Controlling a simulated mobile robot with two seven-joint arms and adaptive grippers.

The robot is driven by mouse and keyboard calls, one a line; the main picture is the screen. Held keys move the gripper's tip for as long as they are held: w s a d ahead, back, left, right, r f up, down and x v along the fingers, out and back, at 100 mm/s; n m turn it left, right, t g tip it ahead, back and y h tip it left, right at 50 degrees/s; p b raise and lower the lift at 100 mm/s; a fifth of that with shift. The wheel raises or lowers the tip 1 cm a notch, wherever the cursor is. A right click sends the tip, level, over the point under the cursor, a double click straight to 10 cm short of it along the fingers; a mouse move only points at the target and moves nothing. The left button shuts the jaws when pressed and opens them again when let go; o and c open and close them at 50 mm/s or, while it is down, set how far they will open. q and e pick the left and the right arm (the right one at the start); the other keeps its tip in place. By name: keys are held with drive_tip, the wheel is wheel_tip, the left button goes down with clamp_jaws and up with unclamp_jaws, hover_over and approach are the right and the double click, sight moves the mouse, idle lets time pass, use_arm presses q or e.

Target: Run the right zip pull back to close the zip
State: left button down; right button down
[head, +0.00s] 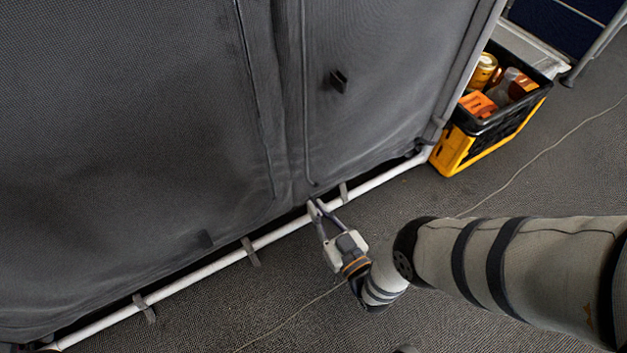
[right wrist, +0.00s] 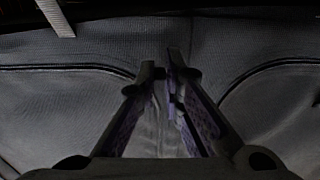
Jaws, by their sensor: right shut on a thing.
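The grey fabric wall (head: 130,120) hangs in front of me. Two dark zip lines, a left one (head: 252,100) and a right one (head: 304,100), run down it and curve near the bottom. In the right wrist view the curved lines (right wrist: 65,68) lie on either side of the fingers. My right gripper (head: 314,205) is at the wall's bottom edge, by the lower end of the right zip line. In the right wrist view its fingertips (right wrist: 160,68) are nearly together, shut on the right zip pull, which the fingers mostly hide. My left gripper is not in view.
A white pole (head: 200,270) with grey straps (head: 250,252) runs along the wall's foot. A yellow and black crate (head: 455,150) with cans and boxes stands at the right. A thin cable (head: 545,150) crosses the carpet. A dark tab (head: 338,81) sits on the right panel.

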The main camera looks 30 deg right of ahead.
drive_tip(key=shift+f, duration=0.4)
drive_tip(key=shift+s, duration=0.1)
drive_tip(key=c, duration=1.7)
unclamp_jaws()
drive_tip(key=shift+f, duration=0.15)
drive_tip(key=s, duration=0.7)
drive_tip(key=shift+s, duration=0.2)
drive_tip(key=shift+d, duration=0.1)
